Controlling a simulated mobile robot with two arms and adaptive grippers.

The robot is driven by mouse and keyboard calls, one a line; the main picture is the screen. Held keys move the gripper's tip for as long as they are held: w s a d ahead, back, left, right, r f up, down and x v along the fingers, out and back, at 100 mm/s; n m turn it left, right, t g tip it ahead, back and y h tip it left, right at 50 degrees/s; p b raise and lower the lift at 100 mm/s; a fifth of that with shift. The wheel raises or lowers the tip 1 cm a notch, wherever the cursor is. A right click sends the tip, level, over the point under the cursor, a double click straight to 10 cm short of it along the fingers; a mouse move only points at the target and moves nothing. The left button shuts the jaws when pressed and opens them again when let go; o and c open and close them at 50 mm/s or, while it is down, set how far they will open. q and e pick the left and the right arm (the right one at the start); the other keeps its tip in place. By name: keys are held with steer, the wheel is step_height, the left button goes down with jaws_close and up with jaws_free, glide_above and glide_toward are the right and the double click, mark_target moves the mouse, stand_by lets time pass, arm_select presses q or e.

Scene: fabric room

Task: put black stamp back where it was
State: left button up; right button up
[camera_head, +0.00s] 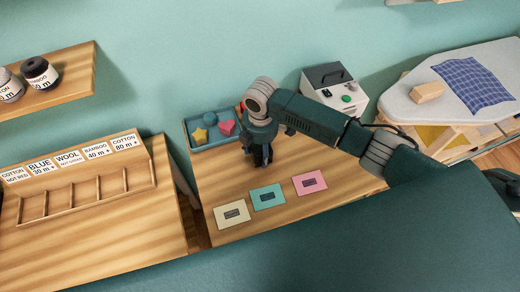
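My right gripper (262,160) points down over the wooden table (222,180), just in front of the blue tray (205,146). Its dark fingers look close together, and I cannot tell whether they hold anything. I cannot make out a black stamp apart from the dark gripper. The tray holds a yellow star (199,136), a blue-green piece (209,118) and a pink heart (227,127); the gripper hides its right end, where a bit of red shows. A cream card (231,221), a turquoise card (267,204) and a pink card (308,189), each with a dark mark, lie in front. My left gripper is out of view.
A white device (348,101) with a green button stands behind my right arm. An ironing board (435,110) with blue checked cloth (472,84) is at the right. A wooden rack (75,197) with labels stands on the left table. A shelf (75,80) holds yarn spools.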

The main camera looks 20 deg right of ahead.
steer(key=shift+f, duration=0.2)
steer(key=shift+f, duration=0.15)
steer(key=o, duration=1.2)
step_height(320, 180, up, 12)
steer(key=shift+s+r+b, duration=0.15)
steer(key=shift+r+b, duration=0.1)
steer(key=shift+b, duration=0.65)
